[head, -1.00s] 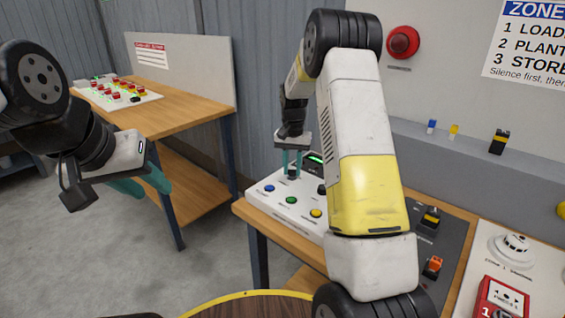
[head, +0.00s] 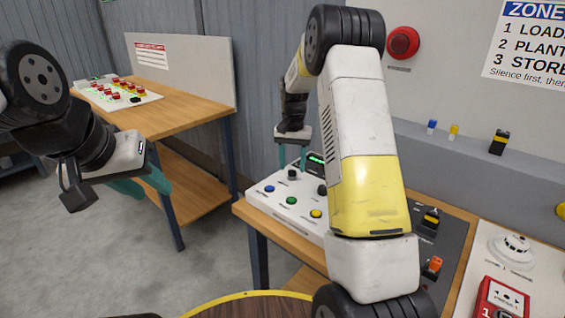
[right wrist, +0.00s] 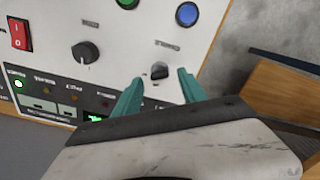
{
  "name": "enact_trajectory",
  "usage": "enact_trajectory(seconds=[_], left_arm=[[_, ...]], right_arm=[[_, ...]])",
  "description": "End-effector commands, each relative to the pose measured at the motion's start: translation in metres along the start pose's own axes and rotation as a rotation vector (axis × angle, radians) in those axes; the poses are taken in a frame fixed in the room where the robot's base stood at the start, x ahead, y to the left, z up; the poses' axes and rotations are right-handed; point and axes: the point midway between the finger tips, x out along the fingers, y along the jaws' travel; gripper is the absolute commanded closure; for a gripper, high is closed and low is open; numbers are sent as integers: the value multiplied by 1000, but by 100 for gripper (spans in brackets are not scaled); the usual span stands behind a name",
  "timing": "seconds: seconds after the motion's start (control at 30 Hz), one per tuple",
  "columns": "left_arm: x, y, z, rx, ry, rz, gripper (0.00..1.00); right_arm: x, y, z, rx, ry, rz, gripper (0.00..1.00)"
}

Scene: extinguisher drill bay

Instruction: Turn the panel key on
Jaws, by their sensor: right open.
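The white control panel (head: 271,203) lies on the right-hand wooden bench. A small dark switch, which seems to be the panel key (head: 292,174), sits near its far left corner. In the right wrist view the key (right wrist: 159,71) shows between and just beyond my teal fingertips, touching neither. Its label is too blurred to read. My right gripper (head: 293,163) is open and empty above the key, pointing down. A second black rotary knob (right wrist: 85,52) is left of the key in the wrist view. My left gripper (head: 146,187) is open and empty, away from the panel.
The panel also carries blue (head: 269,188), green (head: 291,200) and yellow (head: 315,213) buttons, a red rocker switch (right wrist: 20,34) and a lit green display (right wrist: 95,118). My right forearm hides the panel's right part. Another bench (head: 180,105) stands at the back left.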

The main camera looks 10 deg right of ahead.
Motion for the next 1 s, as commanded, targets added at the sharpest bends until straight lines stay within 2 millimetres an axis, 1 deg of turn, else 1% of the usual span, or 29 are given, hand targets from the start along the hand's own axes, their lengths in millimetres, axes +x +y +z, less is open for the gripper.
enact_trajectory(seconds=[0.03, 0.1, 0.2, 0.3, 0.43, 0.77, 0.87, 0.97, 1.0], left_arm=[[0, 0, 0, 0, 0, 0, 64], [0, 0, 0, 0, 0, 0, 64], [0, 0, 0, 0, 0, 0, 64], [0, 0, 0, 0, 0, 0, 64], [0, 0, 0, 0, 0, 0, 64], [0, 0, 0, 0, 0, 0, 64], [0, 0, 0, 0, 0, 0, 64], [0, 0, 0, 0, 0, 0, 64], [0, 0, 0, 0, 0, 0, 64]], right_arm=[[-10, 0, -1, 0, 4, -2, 51], [-23, 0, -1, 0, 4, -2, 51], [-39, 0, -1, 0, 3, -1, 51], [-51, 0, -1, 0, 2, -1, 51], [-58, 0, 0, 0, 2, -1, 51], [-61, 0, 1, -1, 2, -2, 51], [-73, 2, 8, -11, 16, -18, 51], [-99, 8, 26, -38, 44, -53, 51], [-112, 11, 37, -53, 61, -71, 51]])
